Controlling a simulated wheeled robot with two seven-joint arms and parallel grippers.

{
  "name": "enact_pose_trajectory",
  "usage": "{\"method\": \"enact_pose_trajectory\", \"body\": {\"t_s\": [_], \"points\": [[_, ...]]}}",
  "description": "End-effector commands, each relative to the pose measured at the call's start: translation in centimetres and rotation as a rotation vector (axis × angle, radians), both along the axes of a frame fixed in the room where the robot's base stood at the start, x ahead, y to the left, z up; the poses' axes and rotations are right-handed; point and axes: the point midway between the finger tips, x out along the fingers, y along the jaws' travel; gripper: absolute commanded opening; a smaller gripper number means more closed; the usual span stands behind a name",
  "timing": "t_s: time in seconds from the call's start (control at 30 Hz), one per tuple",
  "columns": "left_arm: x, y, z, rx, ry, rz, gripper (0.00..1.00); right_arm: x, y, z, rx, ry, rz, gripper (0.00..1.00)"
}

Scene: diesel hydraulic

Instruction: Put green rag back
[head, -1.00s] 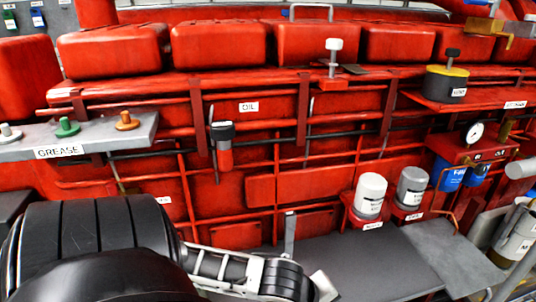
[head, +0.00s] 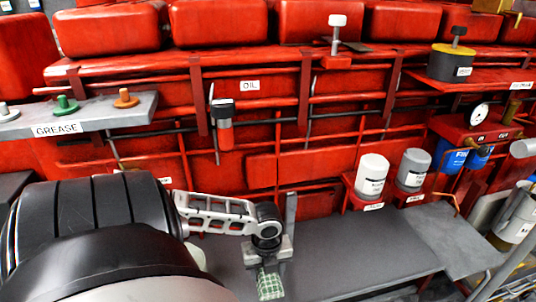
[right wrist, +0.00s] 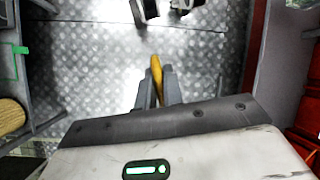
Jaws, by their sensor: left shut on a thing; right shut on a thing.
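A green-and-white checked rag (head: 270,285) hangs below my left gripper (head: 268,266), low in the middle of the head view. The left gripper points down and is shut on the rag, in front of the grey shelf (head: 365,252). In the right wrist view, my right gripper (right wrist: 159,92) is shut on a slim yellow thing (right wrist: 156,70); what it is I cannot tell. The right gripper is not in the head view.
The grey shelf is mostly bare. A white canister (head: 372,175) and a grey canister (head: 413,169) stand above it on red brackets. A GREASE ledge (head: 90,115) is at left. The right wrist view shows a metal tread floor (right wrist: 95,60).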

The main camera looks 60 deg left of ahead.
Motion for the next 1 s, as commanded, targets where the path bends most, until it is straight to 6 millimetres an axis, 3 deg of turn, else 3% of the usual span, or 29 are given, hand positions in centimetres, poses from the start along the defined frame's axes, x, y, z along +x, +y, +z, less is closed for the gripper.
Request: {"method": "enact_pose_trajectory", "body": {"t_s": [0.1, 0.3, 0.5, 0.9, 0.93, 1.0], "points": [[0.9, 1.1, -1.7, 0.0, -0.003, 0.002, 0.36, 0.0, 0.0, -0.6, 0.0, 0.0, 0.0, 0.0], [1.5, 2.0, -3.0, 0.0, -0.002, 0.002, 0.36, 0.0, 0.0, -0.9, 0.0, 0.0, 0.0, 0.0], [1.5, 2.0, -5.7, 0.0, -0.002, -0.002, 0.36, 0.0, 0.0, -1.4, 0.0, 0.0, 0.0, 0.0], [1.5, 2.0, -6.2, 0.003, -0.002, -0.003, 0.36, 0.0, 0.0, -1.6, 0.0, 0.0, 0.0, 0.0], [1.5, 2.0, -6.1, 0.003, -0.002, -0.003, 0.61, 0.0, 0.0, -1.5, 0.0, 0.0, 0.0, 0.0], [1.5, 2.0, -6.1, 0.003, -0.002, -0.003, 0.75, 0.0, 0.0, -1.5, 0.0, 0.0, 0.0, 0.0]]}}
